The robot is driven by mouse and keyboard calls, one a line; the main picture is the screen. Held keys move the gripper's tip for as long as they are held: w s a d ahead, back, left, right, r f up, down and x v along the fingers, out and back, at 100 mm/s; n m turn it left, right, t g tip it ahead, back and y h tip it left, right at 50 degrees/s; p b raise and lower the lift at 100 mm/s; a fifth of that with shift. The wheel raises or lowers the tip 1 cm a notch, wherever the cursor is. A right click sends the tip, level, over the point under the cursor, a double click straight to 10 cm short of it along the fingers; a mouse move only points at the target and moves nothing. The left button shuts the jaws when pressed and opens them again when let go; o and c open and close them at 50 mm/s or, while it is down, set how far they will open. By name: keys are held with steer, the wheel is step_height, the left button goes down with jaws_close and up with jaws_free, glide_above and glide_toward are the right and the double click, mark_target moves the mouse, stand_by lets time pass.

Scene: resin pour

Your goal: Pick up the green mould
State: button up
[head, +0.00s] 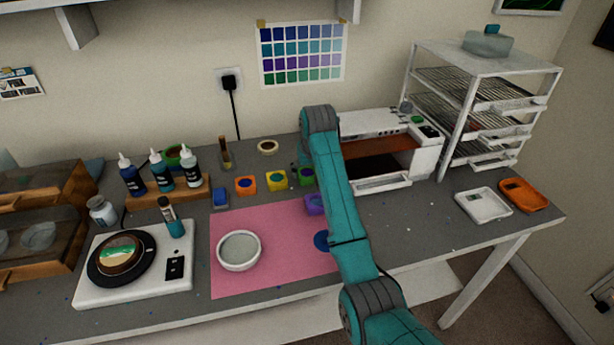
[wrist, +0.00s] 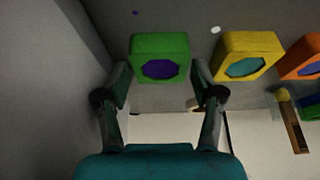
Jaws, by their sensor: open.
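The green mould (head: 303,176) is a small green block at the back of the grey table, in a row of coloured moulds and partly hidden by my arm. In the wrist view the green mould (wrist: 160,57) shows a round hollow with purple inside. My gripper (wrist: 160,78) is open, with one finger on each side of the mould's near part. I cannot tell whether the fingers touch it.
A yellow mould (wrist: 245,55) stands close beside the green one, with an orange mould (wrist: 304,57) beyond it. A pink mat (head: 270,275) with a white bowl (head: 239,265) lies in front. A white oven (head: 425,150) stands to the right. Bare table (head: 420,220) shows right of my arm.

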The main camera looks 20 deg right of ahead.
steer(key=shift+x, duration=0.85)
steer(key=c, duration=0.8)
steer(key=shift+r, duration=0.1)
step_height(320, 180, up, 18)
steer(key=shift+f, duration=0.1)
